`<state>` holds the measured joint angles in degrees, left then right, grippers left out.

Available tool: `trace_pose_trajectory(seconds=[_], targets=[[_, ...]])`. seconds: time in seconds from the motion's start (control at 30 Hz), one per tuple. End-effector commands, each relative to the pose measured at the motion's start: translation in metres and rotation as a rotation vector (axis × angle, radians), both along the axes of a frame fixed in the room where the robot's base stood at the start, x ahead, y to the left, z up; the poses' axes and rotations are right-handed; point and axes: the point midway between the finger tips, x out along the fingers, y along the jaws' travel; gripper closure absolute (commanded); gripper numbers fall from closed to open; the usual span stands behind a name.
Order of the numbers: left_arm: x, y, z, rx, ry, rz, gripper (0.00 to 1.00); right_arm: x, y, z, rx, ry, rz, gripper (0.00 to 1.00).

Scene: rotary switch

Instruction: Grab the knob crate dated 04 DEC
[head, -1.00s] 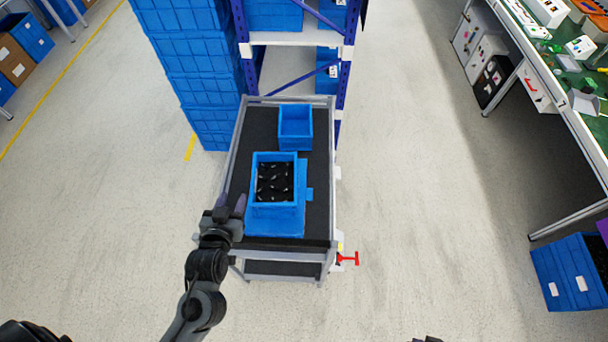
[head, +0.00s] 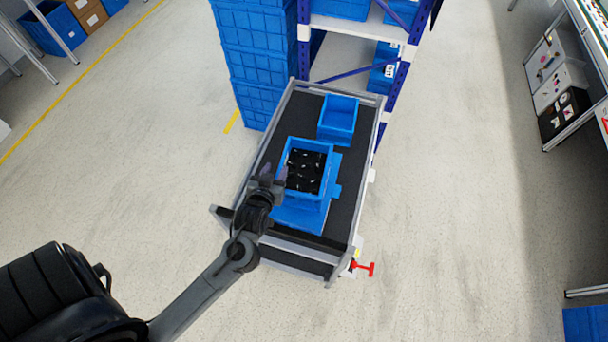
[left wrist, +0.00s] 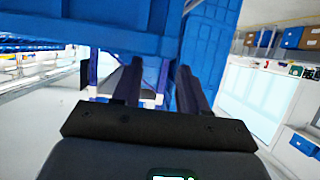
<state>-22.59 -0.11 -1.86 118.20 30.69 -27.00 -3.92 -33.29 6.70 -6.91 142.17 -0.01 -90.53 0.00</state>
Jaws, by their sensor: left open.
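A blue crate (head: 303,199) filled with small black knob-like parts sits on a wider blue crate or lid (head: 296,219) on the cart. No date label can be read on it. My left gripper (head: 272,172) is open and empty at the left side of the filled crate, close to its wall; I cannot tell whether it touches. In the left wrist view its two fingers (left wrist: 160,78) stand apart, with a blue crate wall (left wrist: 95,28) across the top. My right gripper is not in view.
A second blue crate (head: 338,120), seemingly empty, stands farther back on the black-topped cart (head: 350,205). Behind it are a stack of blue crates (head: 258,60) and a blue rack (head: 390,50). A red handle (head: 366,268) sticks out at the cart's near right corner.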

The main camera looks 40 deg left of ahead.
Motion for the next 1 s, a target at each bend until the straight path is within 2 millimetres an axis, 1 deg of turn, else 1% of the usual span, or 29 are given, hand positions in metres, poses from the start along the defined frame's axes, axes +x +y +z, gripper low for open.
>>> trace_pose_trajectory(seconds=[0.1, 0.3, 0.6, 0.63, 0.67, 0.9, 1.0], targets=[[0.013, 0.004, -0.007, 0.002, -0.001, 0.001, 0.57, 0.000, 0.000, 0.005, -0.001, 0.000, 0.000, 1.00], [0.030, 0.012, -0.018, 0.001, 0.000, 0.000, 0.57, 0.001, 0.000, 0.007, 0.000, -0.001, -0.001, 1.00], [0.033, 0.014, -0.020, -0.001, 0.000, 0.000, 0.57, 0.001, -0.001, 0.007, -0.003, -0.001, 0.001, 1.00], [0.033, 0.014, -0.020, -0.001, 0.000, 0.000, 0.59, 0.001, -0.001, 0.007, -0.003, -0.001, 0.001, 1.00], [0.033, 0.014, -0.020, -0.001, 0.000, 0.000, 0.64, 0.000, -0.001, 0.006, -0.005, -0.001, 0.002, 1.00], [0.033, 0.014, -0.020, -0.001, 0.000, 0.000, 1.00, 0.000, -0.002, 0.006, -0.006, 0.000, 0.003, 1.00], [0.033, 0.014, -0.020, -0.001, -0.001, -0.001, 1.00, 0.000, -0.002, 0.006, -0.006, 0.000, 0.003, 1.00]])
